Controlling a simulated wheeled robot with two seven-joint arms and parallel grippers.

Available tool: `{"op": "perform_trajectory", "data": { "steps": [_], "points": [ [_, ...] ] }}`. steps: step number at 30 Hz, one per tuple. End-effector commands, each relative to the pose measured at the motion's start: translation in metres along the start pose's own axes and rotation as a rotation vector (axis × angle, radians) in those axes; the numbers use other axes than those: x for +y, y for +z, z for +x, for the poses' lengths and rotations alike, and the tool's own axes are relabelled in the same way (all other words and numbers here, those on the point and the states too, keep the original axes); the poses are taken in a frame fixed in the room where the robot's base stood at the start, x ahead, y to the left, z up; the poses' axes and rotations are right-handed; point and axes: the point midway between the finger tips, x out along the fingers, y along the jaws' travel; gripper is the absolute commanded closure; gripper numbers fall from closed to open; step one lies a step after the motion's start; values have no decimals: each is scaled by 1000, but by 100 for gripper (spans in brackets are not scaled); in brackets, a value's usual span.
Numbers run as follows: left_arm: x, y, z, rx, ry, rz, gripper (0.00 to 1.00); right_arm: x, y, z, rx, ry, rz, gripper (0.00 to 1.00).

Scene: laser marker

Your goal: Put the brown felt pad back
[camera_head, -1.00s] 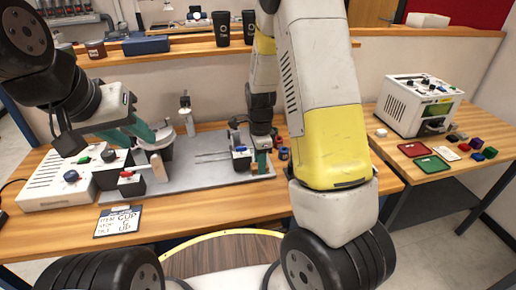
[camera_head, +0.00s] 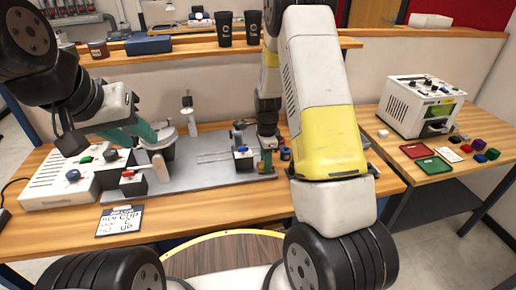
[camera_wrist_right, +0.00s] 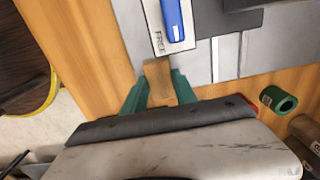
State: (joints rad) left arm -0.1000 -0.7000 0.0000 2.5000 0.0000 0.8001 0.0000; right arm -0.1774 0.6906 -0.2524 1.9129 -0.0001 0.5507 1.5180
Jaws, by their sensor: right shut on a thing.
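A brown pad (camera_wrist_right: 159,80) sits between the green fingertips of my right gripper (camera_wrist_right: 160,90) in the right wrist view; the gripper is shut on it. In the head view my right gripper (camera_head: 267,158) is low at the right end of the grey base plate (camera_head: 207,178), and the pad is too small to make out there. My left gripper (camera_head: 150,140) has green fingers beside a pale round fixture (camera_head: 165,131) at the plate's left end; whether it is open or shut is unclear.
A blue-handled switch (camera_wrist_right: 174,20) marked "FREE" is just beyond my right fingertips. A white control box (camera_head: 62,180) stands at left, with a card (camera_head: 119,221) in front. Red and green trays (camera_head: 434,166) lie on the side table.

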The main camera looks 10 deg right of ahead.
Motion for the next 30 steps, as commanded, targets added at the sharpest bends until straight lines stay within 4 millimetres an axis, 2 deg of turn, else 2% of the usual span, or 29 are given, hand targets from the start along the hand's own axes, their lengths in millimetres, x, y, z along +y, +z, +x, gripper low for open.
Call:
{"op": "perform_trajectory", "data": {
  "steps": [1,2,5,14,17,20,30],
  "points": [
    [0,0,0,0,0,0,64,0,0,2,0,1,0,100],
    [0,0,0,0,0,0,64,0,0,2,0,1,0,62],
    [0,0,0,0,0,0,64,0,0,2,0,0,0,45],
    [0,0,0,0,0,0,64,0,0,1,0,0,0,45],
    [0,0,0,0,0,0,64,0,0,-5,0,-2,0,45],
    [0,0,0,0,0,0,64,-1,0,-19,0,-4,-1,45],
    [0,0,0,0,0,0,64,-1,0,-91,0,-4,-1,45]
  ]
}}
